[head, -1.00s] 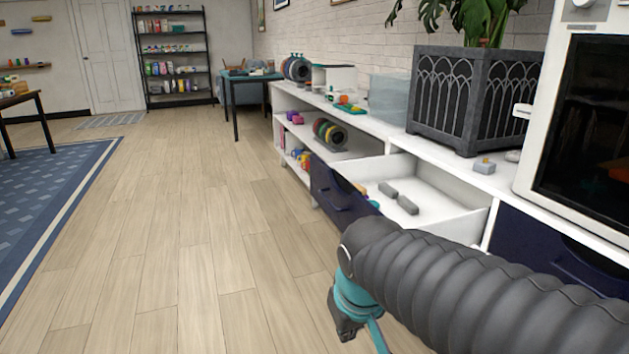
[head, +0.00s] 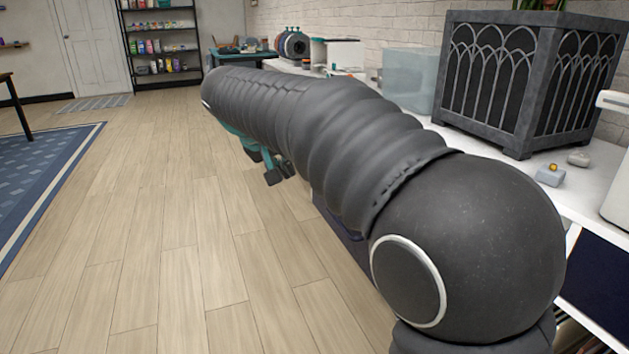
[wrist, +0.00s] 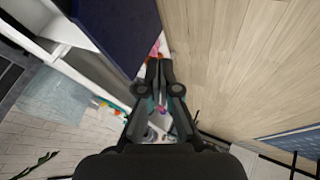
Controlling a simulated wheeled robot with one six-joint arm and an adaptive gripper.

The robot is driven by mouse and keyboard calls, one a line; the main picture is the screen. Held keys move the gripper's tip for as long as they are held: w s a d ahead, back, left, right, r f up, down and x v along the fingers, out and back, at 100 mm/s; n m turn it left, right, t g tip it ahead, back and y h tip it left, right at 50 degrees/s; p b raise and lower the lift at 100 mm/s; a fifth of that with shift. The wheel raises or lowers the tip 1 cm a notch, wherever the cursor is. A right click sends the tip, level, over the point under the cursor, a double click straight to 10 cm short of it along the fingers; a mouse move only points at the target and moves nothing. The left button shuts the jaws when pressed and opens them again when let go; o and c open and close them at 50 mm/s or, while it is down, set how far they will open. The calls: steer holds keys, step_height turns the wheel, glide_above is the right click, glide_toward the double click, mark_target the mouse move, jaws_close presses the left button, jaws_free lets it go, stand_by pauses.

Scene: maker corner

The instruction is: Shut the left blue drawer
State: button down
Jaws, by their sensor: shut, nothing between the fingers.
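The left blue drawer is mostly hidden behind my arm in the head view, with a sliver of its dark blue front (head: 340,226) below the arm. In the wrist view its dark blue front (wrist: 120,32) stands out from the white cabinet (wrist: 62,72), so the drawer is open. My gripper (head: 280,172) is low beyond the drawer, over the floor side of the cabinet. In the wrist view my gripper (wrist: 160,68) is shut and empty, beside the drawer front's edge. I cannot tell if they touch.
A dark planter box (head: 530,85), a clear bin (head: 409,80) and small grey pieces (head: 550,175) stand on the white counter. Another dark blue drawer front (head: 597,285) is at right. Open wooden floor (head: 150,220) lies to the left, beside a blue rug (head: 45,185).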

steer(key=d+r+x, duration=0.1)
steer(key=d+x, duration=0.1)
steer(key=x, duration=0.9)
steer(key=shift+d+b, duration=0.2)
steer(key=shift+b, duration=0.15)
steer(key=shift+w+d+f, duration=0.1)
steer(key=shift+d+f, duration=0.05)
steer(key=shift+d, duration=0.05)
